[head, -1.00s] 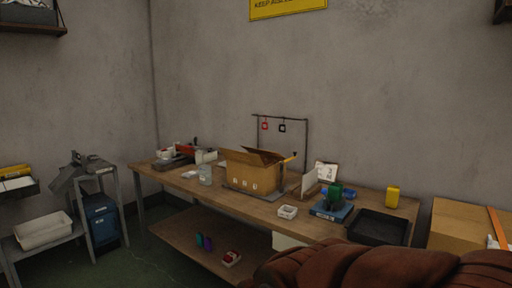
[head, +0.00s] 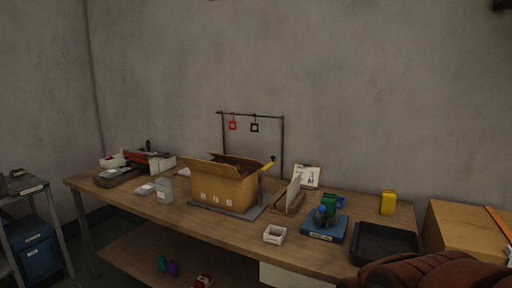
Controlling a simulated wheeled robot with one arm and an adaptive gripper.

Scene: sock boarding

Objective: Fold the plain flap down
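An open brown cardboard box (head: 222,190) stands on a grey mat (head: 251,212) near the middle of the workbench in the head view. One long flap (head: 207,171) leans outward over the front left side. Another flap (head: 238,162) stands raised at the back, and a flap with a yellow-orange tip (head: 267,165) sticks up at the right. I cannot tell which flap is the plain one at this size. A reddish-brown padded part (head: 430,275) fills the lower right corner. My gripper's fingers do not show.
On the wooden workbench (head: 140,207), a black tray (head: 385,243), a blue base with a green device (head: 325,222) and a small white box (head: 274,234) lie right of the box. A hook rack (head: 252,116) stands behind it.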

